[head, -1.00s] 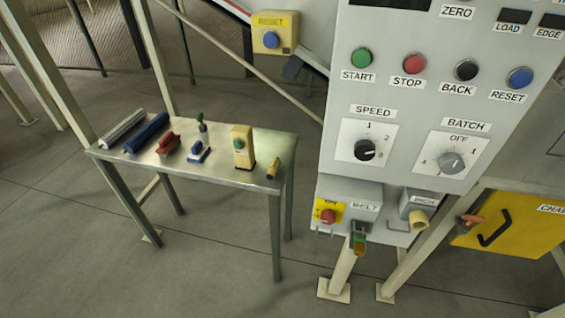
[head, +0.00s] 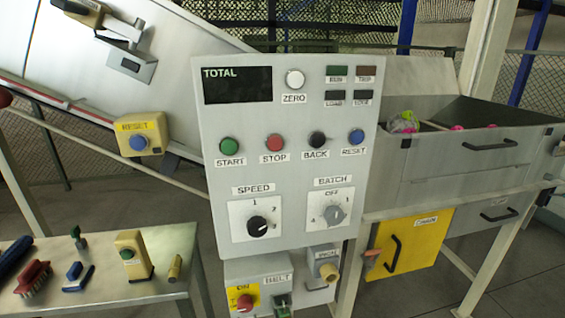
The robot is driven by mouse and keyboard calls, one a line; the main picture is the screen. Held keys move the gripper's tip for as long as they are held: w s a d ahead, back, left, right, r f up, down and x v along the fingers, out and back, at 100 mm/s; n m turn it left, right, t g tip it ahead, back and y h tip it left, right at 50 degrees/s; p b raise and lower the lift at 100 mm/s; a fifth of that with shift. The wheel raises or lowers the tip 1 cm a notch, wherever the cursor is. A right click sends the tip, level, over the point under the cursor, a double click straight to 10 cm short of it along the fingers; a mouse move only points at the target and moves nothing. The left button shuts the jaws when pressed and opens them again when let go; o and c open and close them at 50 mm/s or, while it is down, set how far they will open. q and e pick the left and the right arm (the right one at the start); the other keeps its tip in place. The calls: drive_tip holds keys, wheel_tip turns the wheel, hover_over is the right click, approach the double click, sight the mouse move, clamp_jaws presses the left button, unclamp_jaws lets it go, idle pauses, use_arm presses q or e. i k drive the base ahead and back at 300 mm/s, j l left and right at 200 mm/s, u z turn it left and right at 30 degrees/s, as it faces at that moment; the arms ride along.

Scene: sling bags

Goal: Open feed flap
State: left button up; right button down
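No part is clearly labelled as the feed flap. A grey bin (head: 430,165) at the right of the head view has a front panel (head: 455,158) with a black bar handle (head: 497,146) near its top edge. The panel looks upright and closed. Green, pink and pale items (head: 404,123) show inside the open top of the bin. A lower grey panel (head: 475,216) has another handle (head: 499,215). A yellow panel (head: 410,244) labelled CHAIN has a black handle (head: 393,252) and an orange knob (head: 371,254) at its left. Neither gripper is in view.
A grey control panel (head: 285,120) with buttons and dials stands in the middle. A metal table (head: 165,280) holding brushes and small tools is at lower left. A sloping chute (head: 160,60) rises at upper left.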

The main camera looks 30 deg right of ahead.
sight(431, 154)
drive_tip(key=z, duration=2.2)
